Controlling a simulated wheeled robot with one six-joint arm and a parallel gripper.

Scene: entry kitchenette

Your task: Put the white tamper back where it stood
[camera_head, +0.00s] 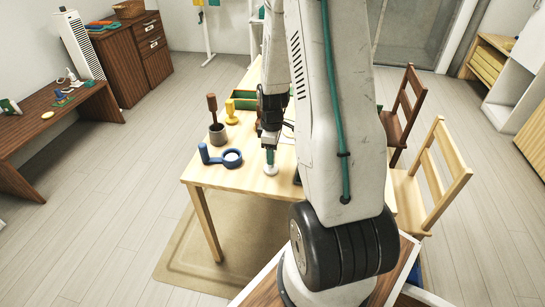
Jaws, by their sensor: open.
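The white tamper (271,170) shows as a small white round piece on the light wood table (225,178), near its front edge. My gripper (270,155) points down right over it, with its fingertips at the tamper's upper part. My gripper is open. The fingers hide the tamper's top, and I cannot tell whether they touch it. The tamper looks upright.
My arm hides the table's right part. Chairs (436,170) stand right.

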